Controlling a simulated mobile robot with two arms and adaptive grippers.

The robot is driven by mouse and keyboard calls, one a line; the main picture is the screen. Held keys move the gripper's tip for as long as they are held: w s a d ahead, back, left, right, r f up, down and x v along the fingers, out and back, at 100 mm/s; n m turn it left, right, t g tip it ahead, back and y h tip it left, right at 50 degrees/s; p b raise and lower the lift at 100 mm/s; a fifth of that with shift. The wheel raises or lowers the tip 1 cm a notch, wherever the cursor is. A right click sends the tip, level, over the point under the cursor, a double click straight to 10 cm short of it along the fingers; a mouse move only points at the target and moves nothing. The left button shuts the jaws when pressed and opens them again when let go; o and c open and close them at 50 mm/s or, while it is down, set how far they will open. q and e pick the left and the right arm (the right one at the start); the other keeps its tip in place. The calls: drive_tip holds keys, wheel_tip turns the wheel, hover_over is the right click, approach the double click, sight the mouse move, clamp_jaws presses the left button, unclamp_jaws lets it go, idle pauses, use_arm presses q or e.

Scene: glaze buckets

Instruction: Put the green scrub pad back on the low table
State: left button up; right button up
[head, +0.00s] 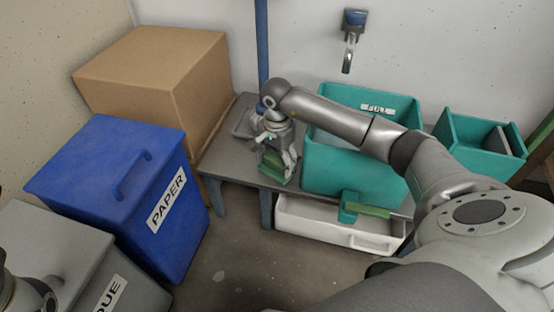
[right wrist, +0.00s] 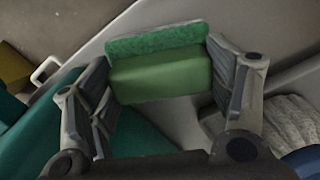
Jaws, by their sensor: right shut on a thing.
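The green scrub pad (head: 276,167) is in my right gripper (head: 278,158), over the low table (head: 226,166) near its front edge. In the right wrist view, the scrub pad (right wrist: 160,75) is a green block with a rougher, brighter green layer along one side. It sits between the two fingers of my right gripper (right wrist: 165,90), which is shut on it. I cannot tell whether the pad touches the tabletop. Part of my left gripper (head: 38,298) shows at the bottom left corner of the head view; its fingertips are cut off.
A teal bucket labelled FULL (head: 335,178) stands right of the pad, with a smaller teal bin (head: 475,150) further right. A white bin (head: 318,222) is below. A cardboard box (head: 165,75) and blue PAPER bin (head: 105,190) stand left. A blue pole (head: 262,45) rises behind.

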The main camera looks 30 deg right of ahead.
drive_tip(key=o, duration=0.7)
drive_tip(key=shift+f, duration=0.1)
